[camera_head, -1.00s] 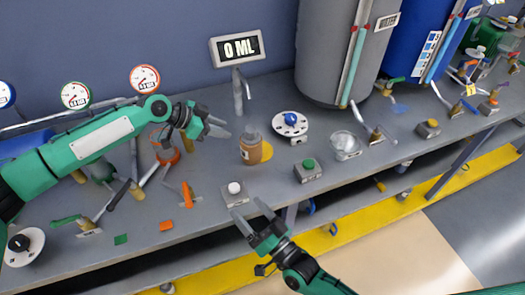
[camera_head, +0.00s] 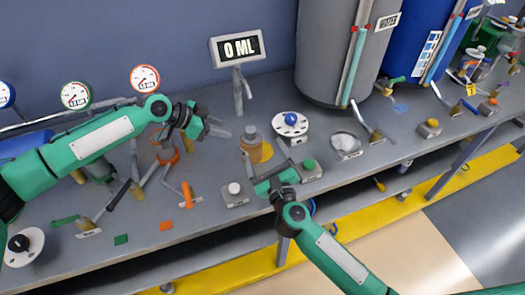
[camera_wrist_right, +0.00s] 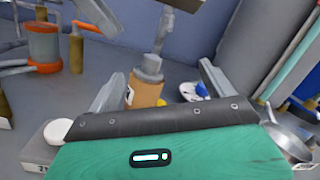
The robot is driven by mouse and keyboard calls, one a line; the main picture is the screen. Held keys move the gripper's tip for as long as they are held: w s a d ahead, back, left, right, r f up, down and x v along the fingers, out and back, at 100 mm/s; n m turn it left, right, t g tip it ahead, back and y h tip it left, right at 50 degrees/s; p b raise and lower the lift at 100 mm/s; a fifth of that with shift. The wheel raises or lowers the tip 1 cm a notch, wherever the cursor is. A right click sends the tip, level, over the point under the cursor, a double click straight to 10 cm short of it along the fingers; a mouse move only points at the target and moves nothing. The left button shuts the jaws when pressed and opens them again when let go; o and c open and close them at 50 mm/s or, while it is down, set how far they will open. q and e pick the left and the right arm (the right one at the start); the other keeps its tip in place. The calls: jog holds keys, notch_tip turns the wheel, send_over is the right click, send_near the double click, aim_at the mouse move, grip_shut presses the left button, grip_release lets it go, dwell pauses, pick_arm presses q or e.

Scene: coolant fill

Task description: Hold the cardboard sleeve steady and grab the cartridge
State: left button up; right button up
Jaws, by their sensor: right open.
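The brown cardboard sleeve (camera_head: 253,152) stands upright on the bench with the grey cartridge (camera_head: 250,133) showing at its top. My right gripper (camera_head: 264,160) is open, in front of the sleeve. In the right wrist view, the sleeve (camera_wrist_right: 145,94) and the cartridge (camera_wrist_right: 149,68) appear between its spread fingers, nearer the left one; the sleeve's base is hidden behind the gripper body. I see no contact. My left gripper (camera_head: 221,128) is to the left of the cartridge, apart from it, with its fingers apart and empty.
A post with a 0 ML display (camera_head: 238,47) stands behind the sleeve. A white dial with a blue knob (camera_head: 290,122) is just right of it. A white button box (camera_head: 234,191) and a green button box (camera_head: 309,169) sit near the front edge. A grey water tank (camera_head: 335,60) stands behind right.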

jog(key=w+m+g, duration=0.1)
jog(key=w+m, duration=0.1)
jog(key=m, duration=0.3)
send_near(255, 155)
jog(key=x, duration=0.4)
jog(key=shift+d+r, duration=0.1)
jog(key=shift+r, duration=0.15)
jog(key=x, duration=0.7)
jog(key=shift+w+f, duration=0.2)
